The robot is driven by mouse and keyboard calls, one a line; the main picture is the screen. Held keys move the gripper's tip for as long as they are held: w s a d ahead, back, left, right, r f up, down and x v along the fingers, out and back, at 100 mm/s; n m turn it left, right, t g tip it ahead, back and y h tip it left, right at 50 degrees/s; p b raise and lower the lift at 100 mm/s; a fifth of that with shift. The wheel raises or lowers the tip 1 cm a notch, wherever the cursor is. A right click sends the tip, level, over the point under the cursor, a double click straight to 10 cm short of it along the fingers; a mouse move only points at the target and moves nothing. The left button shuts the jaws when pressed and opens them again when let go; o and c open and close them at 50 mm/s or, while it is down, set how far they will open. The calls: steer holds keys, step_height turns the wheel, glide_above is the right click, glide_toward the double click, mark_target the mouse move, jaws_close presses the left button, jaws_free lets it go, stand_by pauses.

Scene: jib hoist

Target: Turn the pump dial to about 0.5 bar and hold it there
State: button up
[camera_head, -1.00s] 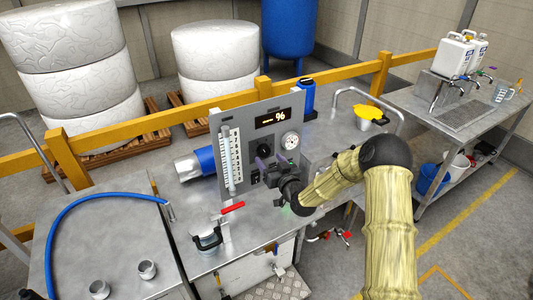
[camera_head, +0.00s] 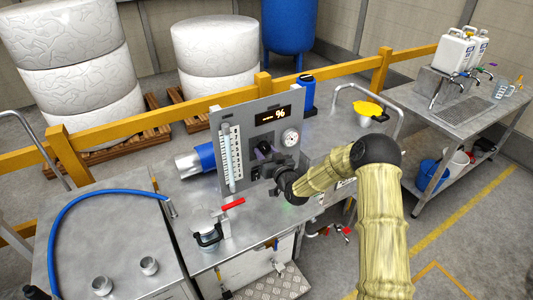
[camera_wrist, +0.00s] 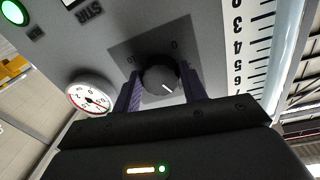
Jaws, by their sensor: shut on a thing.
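The pump dial is a round black knob (camera_wrist: 160,79) with a white pointer mark, on the grey upright panel (camera_head: 222,120). In the wrist view my gripper (camera_wrist: 163,88) has its two purple fingers on either side of the knob, shut on it. In the head view my gripper (camera_head: 264,152) is at the panel front and hides much of the knob. A round white pressure gauge (camera_head: 290,137) sits right of it; it also shows in the wrist view (camera_wrist: 90,96).
A display (camera_head: 273,116) shows a % sign above the dial. A graduated tube (camera_head: 231,158) stands left on the panel. A red-handled valve (camera_head: 233,203) and clamp lid (camera_head: 208,236) are in front. A yellow funnel (camera_head: 368,109) stands on the bench to the right.

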steer(key=shift+f+n+b, duration=0.2)
steer(key=shift+n+b, duration=0.2)
steer(key=shift+b, duration=0.55)
steer(key=n+b, duration=0.3)
steer(key=b, duration=0.3)
steer(key=shift+f, duration=0.2)
steer(key=n+b, duration=0.3)
steer(key=b, duration=0.3)
steer(key=shift+d+r, duration=0.1)
steer(key=shift+r+n+y+b, duration=0.15)
steer(key=shift+n+y+b, duration=0.15)
steer(key=shift+n+b, duration=0.45)
steer(key=shift+w+r, duration=0.1)
steer(key=o, duration=1)
steer(key=shift+c, duration=0.2)
steer(key=shift+d, duration=0.1)
